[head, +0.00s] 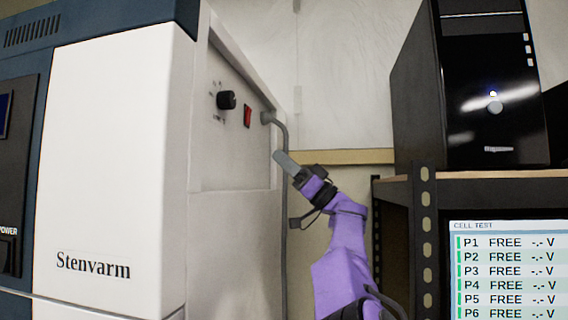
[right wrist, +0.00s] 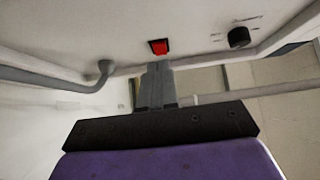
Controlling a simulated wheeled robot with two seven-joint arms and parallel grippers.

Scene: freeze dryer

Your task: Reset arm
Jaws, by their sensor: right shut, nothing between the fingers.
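My right arm is purple and reaches up from the bottom of the head view. Its gripper (head: 284,162) is shut and empty, beside the side panel of the white freeze dryer (head: 110,160). In the right wrist view the shut fingers (right wrist: 157,80) point at the panel, just below the red switch (right wrist: 158,47) in the picture. I cannot tell whether the fingertips touch the panel. The red switch also shows in the head view (head: 247,116), above and left of the fingertips. My left gripper is not in view.
A black knob (head: 226,100) sits left of the switch. A grey pipe (head: 282,135) leaves the panel near the gripper. At right, a shelf (head: 490,174) holds a black computer tower (head: 490,90), with a "CELL TEST" screen (head: 508,270) below it.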

